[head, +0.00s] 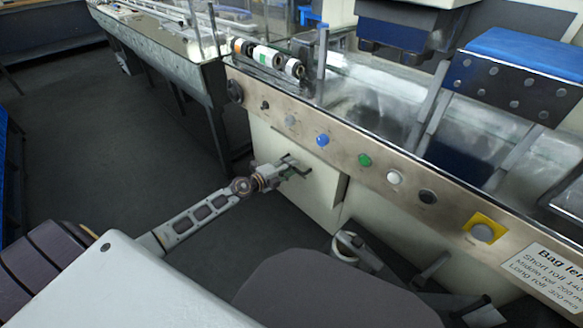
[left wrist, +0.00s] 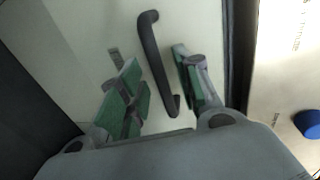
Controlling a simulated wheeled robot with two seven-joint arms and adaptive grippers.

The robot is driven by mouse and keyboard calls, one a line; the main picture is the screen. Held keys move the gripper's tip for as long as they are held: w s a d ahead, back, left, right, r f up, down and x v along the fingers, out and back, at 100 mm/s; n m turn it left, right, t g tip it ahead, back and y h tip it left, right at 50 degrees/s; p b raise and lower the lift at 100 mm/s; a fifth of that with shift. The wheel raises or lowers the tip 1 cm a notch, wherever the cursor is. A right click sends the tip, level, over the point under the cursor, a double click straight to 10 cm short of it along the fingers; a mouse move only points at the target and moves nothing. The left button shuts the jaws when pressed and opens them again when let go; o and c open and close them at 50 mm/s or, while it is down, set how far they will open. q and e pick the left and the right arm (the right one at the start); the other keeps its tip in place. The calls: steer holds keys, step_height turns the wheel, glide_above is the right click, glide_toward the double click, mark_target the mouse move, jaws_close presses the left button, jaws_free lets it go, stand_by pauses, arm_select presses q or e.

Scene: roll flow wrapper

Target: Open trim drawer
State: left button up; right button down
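The trim drawer (head: 318,190) is a pale front panel low on the machine, below the button panel. It stands out a little from the cabinet at its right edge; I cannot tell how far it is open. Its black bar handle (left wrist: 154,60) runs lengthwise in the left wrist view. My left gripper (head: 287,167) is at the handle in the head view. In the left wrist view my left gripper (left wrist: 158,85) is open, with one green-padded finger on each side of the handle and gaps visible. My right gripper is not clearly visible.
The button panel (head: 343,150) with blue, green and white buttons runs above the drawer. Several rolls (head: 268,56) lie on top of the machine. A conveyor (head: 165,50) stands to the left. Dark floor (head: 90,140) is clear left of my arm.

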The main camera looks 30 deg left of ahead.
arm_select(q)
steer(key=shift+x, duration=0.75)
jaws_close()
